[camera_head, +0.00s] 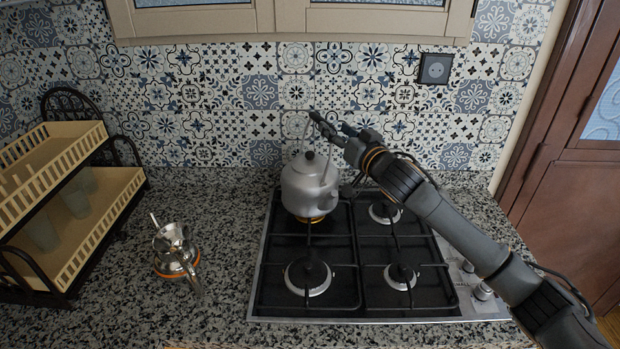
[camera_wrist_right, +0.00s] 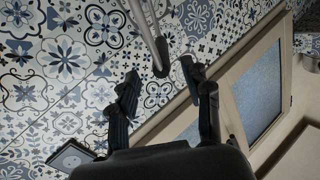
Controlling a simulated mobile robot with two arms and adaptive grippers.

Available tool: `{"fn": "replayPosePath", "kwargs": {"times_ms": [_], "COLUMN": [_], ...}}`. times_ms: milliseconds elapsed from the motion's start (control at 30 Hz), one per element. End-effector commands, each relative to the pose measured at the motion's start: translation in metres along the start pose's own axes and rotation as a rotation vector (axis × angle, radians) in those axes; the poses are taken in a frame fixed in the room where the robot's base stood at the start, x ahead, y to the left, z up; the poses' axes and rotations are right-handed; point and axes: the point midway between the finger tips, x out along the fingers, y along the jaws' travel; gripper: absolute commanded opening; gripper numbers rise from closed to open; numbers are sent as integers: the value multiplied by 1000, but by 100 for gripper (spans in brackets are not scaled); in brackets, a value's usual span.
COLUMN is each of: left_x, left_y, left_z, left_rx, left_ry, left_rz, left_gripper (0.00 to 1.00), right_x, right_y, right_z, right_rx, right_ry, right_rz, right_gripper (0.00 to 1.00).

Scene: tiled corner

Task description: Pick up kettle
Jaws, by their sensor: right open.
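The kettle (camera_head: 303,188) is grey metal with a dark lid knob and a raised handle. It stands upright on the back left burner of the gas hob (camera_head: 380,312). My right gripper (camera_head: 318,120) is open at the top of the kettle's handle, above and slightly right of the lid. In the right wrist view the metal handle (camera_wrist_right: 150,35) comes down from the top toward the space between the open fingers (camera_wrist_right: 160,88). I cannot tell whether the fingers touch it. The kettle's body is out of that view. My left gripper is not in view.
A small metal pot (camera_head: 172,243) stands on an orange-rimmed base at the left. A tiered dish rack (camera_head: 75,215) with glasses is at the far left. A tiled wall with a socket (camera_head: 435,69) is close behind, with a cabinet (camera_head: 290,22) above. The counter front left is clear.

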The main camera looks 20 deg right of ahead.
Motion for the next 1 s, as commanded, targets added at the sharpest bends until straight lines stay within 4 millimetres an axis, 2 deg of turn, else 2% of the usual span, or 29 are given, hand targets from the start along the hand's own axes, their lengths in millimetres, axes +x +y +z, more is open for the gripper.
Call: {"fn": "replayPosePath", "kwargs": {"times_ms": [133,367,500,633,1000], "left_x": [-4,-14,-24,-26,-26], "left_y": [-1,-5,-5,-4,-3], "left_z": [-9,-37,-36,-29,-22], "left_rx": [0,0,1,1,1], "left_ry": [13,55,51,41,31], "left_rz": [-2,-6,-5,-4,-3], "left_gripper": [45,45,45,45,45], "right_x": [12,27,46,59,65], "right_y": [0,-3,-7,-5,-4], "right_z": [0,-2,0,2,4], "right_rx": [-1,-1,-1,0,-2], "right_ry": [0,-1,-1,0,0], "right_rz": [0,1,-1,1,0], "right_gripper": [49,49,49,49,49]}}
